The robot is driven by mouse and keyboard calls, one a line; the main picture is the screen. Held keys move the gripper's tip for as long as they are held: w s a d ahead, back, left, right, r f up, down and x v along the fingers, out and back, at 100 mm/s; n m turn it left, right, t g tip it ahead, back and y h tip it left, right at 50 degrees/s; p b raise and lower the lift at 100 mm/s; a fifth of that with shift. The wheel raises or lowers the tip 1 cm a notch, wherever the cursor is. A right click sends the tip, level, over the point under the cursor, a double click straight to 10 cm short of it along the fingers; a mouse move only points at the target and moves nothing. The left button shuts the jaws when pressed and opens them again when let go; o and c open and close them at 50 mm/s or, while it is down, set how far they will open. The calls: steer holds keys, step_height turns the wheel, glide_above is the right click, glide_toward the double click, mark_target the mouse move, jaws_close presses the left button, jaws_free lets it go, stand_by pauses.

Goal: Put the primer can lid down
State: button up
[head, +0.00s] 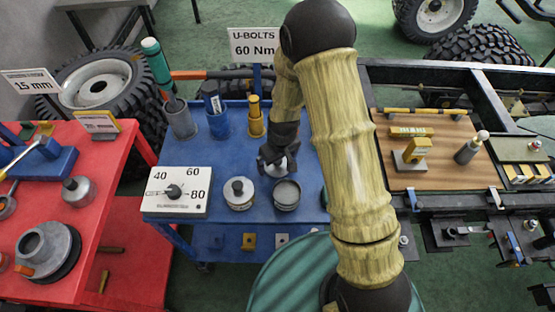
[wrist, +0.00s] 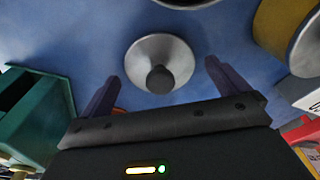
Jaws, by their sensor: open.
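A pale metal lid with a dark round knob (wrist: 176,52) shows in the wrist view against the blue cart top and appears to lie on it. In the head view the lid (head: 277,169) is partly hidden below my gripper (head: 274,160). In the wrist view my gripper (wrist: 160,72) is open, with one dark finger on each side of the lid and a gap to both. The knob is between the fingers. An open grey can (head: 286,196) stands just in front of the lid. A can with a dark-knobbed lid (head: 239,194) stands left of it.
Blue (head: 215,112) and yellow (head: 255,122) holders and a grey cup (head: 180,119) stand at the back. A red bench (head: 50,221) is left, a wooden board (head: 440,172) right.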

mark_target(280, 163)
step_height(280, 163, up, 12)
steer(key=s, duration=0.1)
steer(key=shift+s+d, duration=0.15)
steer(key=shift+d, duration=0.25)
stand_by(0.5)
steer(key=s+d+r+m+t, duration=0.1)
steer(key=s+d+r+m, duration=0.5)
steer(key=s+d, duration=0.5)
steer(key=shift+s+d+r+h, duration=0.15)
steer(key=shift+d+r+h, duration=0.25)
steer(key=shift+d+r, duration=0.5)
steer(key=shift+f, duration=0.1)
step_height(280, 163, up, 4)
steer(key=p, duration=0.4)
